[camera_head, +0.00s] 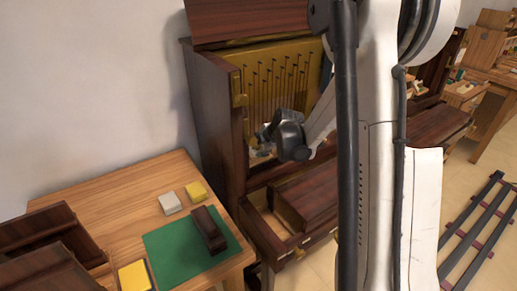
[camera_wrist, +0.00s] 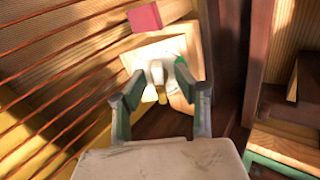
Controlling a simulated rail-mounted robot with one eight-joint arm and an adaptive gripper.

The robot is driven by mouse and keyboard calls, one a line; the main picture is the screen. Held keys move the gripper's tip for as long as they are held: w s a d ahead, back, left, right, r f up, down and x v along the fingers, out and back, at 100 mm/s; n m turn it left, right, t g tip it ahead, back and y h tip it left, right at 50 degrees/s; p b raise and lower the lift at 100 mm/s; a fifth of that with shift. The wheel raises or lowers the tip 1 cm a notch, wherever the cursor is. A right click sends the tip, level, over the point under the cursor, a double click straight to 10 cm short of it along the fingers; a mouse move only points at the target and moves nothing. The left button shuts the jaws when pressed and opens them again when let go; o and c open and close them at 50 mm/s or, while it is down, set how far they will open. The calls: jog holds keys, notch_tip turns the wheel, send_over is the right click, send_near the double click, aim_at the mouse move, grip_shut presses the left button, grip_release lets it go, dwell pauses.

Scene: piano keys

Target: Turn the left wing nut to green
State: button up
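The wing nut (camera_wrist: 157,80) shows in the wrist view as a pale, yellowish winged piece on a light wooden block (camera_wrist: 148,52). A small green patch (camera_wrist: 181,60) is at the right of the nut, and a pink-red patch (camera_wrist: 145,17) is beyond it. My gripper (camera_wrist: 160,92) is open, with its two fingers apart on either side of the nut and a visible gap to each. In the head view my gripper (camera_head: 264,135) is inside the open piano cabinet (camera_head: 212,105), and the nut cannot be made out there.
Reddish strings (camera_wrist: 60,50) run at the left in the wrist view. A dark wooden wall (camera_wrist: 228,65) stands close at the right. A table (camera_head: 150,185) with a green mat (camera_head: 170,255), a dark block (camera_head: 208,229) and small blocks stands left of the piano.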

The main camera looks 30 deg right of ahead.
jog(key=shift+s+r, duration=0.4)
jog(key=shift+r, duration=0.1)
dwell(0.5)
jog(key=shift+c, duration=0.5)
grip_shut()
